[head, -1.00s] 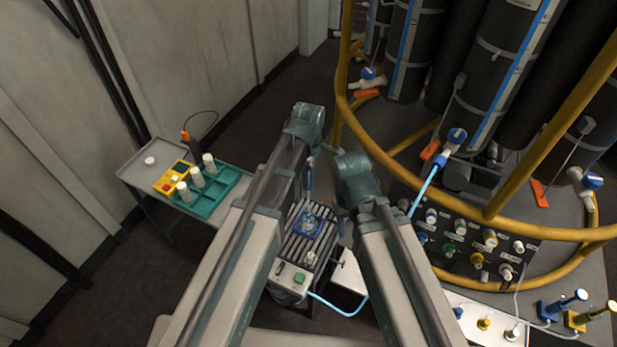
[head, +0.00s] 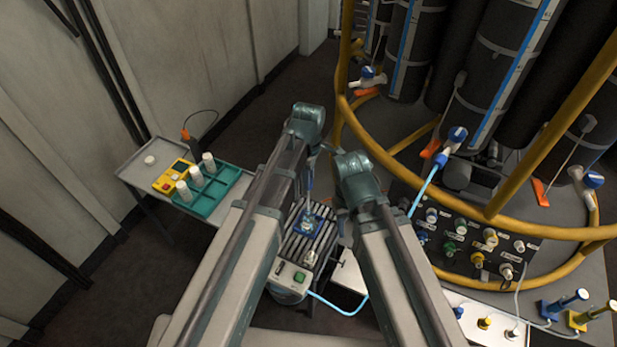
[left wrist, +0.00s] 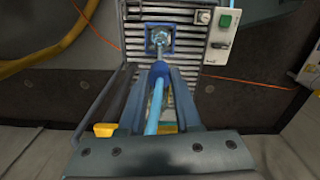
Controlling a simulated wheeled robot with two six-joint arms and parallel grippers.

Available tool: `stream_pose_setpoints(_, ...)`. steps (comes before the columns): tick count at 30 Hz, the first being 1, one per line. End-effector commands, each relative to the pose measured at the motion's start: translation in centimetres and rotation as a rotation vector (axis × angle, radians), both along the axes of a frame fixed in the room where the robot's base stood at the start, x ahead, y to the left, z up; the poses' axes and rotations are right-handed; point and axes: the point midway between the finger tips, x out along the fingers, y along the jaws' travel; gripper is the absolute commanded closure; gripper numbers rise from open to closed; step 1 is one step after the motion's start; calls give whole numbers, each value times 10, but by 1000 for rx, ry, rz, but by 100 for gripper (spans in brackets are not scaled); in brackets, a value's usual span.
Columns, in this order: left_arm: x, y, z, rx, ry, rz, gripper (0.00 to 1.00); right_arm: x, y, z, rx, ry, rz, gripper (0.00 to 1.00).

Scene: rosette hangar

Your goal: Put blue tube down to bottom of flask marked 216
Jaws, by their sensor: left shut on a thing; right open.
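The flask (head: 310,224) sits in a blue square holder on the ribbed top of a bench device; any number on it is too small to read. It also shows in the left wrist view (left wrist: 158,37). My left gripper (left wrist: 160,84) is shut on the blue tube (left wrist: 153,108), whose thin end points at the flask's mouth. The tip looks in line with the mouth, but I cannot tell whether it is inside. In the head view my left gripper (head: 309,184) is just above the flask. My right gripper (head: 338,190) is open, mostly hidden by its arm, right of the flask.
The ribbed device (head: 292,270) has a green button at its near end. A grey cart (head: 140,172) at left holds a teal tray (head: 217,195) with white containers and a yellow box (head: 166,182). A yellow-railed frame (head: 384,218) and a panel of connectors (head: 462,245) stand close at right.

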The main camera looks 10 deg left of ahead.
Motion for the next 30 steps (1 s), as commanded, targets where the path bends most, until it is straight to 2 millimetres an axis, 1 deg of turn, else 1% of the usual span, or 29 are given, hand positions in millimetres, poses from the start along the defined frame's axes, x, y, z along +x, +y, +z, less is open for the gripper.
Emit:
stream_pose_setpoints(15, 0, 0, -20, 0, 0, 0, 100, 0, 0, -20, 0, 0, 0, 50)
stream_pose_setpoints(30, 0, 0, -21, 0, 0, 0, 100, 0, 0, -21, 0, 0, 0, 50)
